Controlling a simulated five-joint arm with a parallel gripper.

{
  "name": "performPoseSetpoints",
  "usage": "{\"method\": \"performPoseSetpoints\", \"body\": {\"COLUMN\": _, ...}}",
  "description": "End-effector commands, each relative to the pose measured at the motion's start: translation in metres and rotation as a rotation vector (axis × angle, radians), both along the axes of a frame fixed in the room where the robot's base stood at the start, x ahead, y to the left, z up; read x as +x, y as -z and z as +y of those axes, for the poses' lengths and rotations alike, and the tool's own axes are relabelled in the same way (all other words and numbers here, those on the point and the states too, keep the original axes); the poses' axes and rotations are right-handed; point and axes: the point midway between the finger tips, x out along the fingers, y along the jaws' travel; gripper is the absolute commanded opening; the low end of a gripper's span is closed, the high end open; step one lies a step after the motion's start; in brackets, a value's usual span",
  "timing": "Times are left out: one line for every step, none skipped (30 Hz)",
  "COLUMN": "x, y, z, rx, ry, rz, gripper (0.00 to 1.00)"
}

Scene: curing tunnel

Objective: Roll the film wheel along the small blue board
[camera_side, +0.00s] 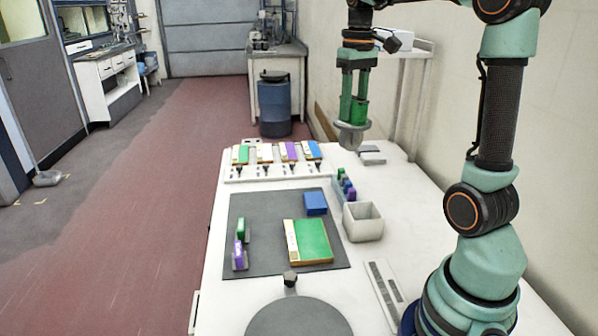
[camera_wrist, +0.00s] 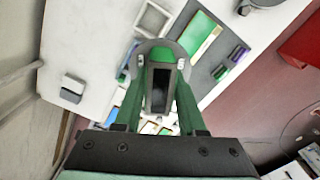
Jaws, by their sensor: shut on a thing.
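My gripper (camera_side: 352,112) is raised above the far right part of the white table, pointing down. Its green fingers are shut on a grey piece (camera_side: 351,136), which looks like the film wheel. In the wrist view the held piece shows as a grey rounded frame around a dark middle (camera_wrist: 160,86), between the fingers. It is clear of the table. The small blue board (camera_side: 315,203) lies on the dark mat (camera_side: 265,262), at its far right part, nearer the camera than my gripper.
A larger green board (camera_side: 313,240) lies on the mat. Small green (camera_side: 241,228) and purple (camera_side: 239,252) pieces stand at the left. An open white box (camera_side: 362,221) and a coloured row (camera_side: 345,186) stand right. A rack (camera_side: 275,170) with coloured blocks is behind.

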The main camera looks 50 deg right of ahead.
Motion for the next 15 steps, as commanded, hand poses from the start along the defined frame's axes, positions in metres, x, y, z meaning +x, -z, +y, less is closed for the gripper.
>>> {"method": "performPoseSetpoints", "body": {"x": 0.011, "y": 0.018, "z": 0.007, "rx": 0.005, "ry": -0.115, "rz": 0.008, "gripper": 0.00}}
{"method": "performPoseSetpoints", "body": {"x": 0.016, "y": 0.026, "z": 0.010, "rx": 0.004, "ry": -0.183, "rz": 0.007, "gripper": 0.00}}
{"method": "performPoseSetpoints", "body": {"x": 0.024, "y": 0.038, "z": 0.014, "rx": 0.005, "ry": -0.274, "rz": 0.007, "gripper": 0.00}}
{"method": "performPoseSetpoints", "body": {"x": 0.029, "y": 0.047, "z": 0.018, "rx": 0.005, "ry": -0.342, "rz": 0.007, "gripper": 0.00}}
{"method": "performPoseSetpoints", "body": {"x": 0.034, "y": 0.056, "z": 0.022, "rx": 0.004, "ry": -0.409, "rz": 0.006, "gripper": 0.00}}
{"method": "performPoseSetpoints", "body": {"x": 0.040, "y": 0.068, "z": 0.027, "rx": 0.005, "ry": -0.498, "rz": 0.007, "gripper": 0.00}}
{"method": "performPoseSetpoints", "body": {"x": 0.044, "y": 0.077, "z": 0.031, "rx": 0.004, "ry": -0.562, "rz": 0.005, "gripper": 0.00}}
{"method": "performPoseSetpoints", "body": {"x": 0.048, "y": 0.085, "z": 0.035, "rx": 0.005, "ry": -0.624, "rz": 0.005, "gripper": 0.00}}
{"method": "performPoseSetpoints", "body": {"x": 0.052, "y": 0.095, "z": 0.040, "rx": 0.004, "ry": -0.702, "rz": 0.005, "gripper": 0.00}}
{"method": "performPoseSetpoints", "body": {"x": 0.055, "y": 0.102, "z": 0.043, "rx": 0.005, "ry": -0.756, "rz": 0.005, "gripper": 0.00}}
{"method": "performPoseSetpoints", "body": {"x": 0.057, "y": 0.109, "z": 0.047, "rx": 0.004, "ry": -0.808, "rz": 0.004, "gripper": 0.00}}
{"method": "performPoseSetpoints", "body": {"x": 0.060, "y": 0.117, "z": 0.051, "rx": 0.004, "ry": -0.869, "rz": 0.004, "gripper": 0.00}}
{"method": "performPoseSetpoints", "body": {"x": 0.062, "y": 0.122, "z": 0.054, "rx": 0.003, "ry": -0.911, "rz": 0.003, "gripper": 0.00}}
{"method": "performPoseSetpoints", "body": {"x": 0.063, "y": 0.127, "z": 0.057, "rx": 0.002, "ry": -0.949, "rz": 0.003, "gripper": 0.00}}
{"method": "performPoseSetpoints", "body": {"x": 0.065, "y": 0.133, "z": 0.060, "rx": 0.002, "ry": -0.992, "rz": 0.002, "gripper": 0.00}}
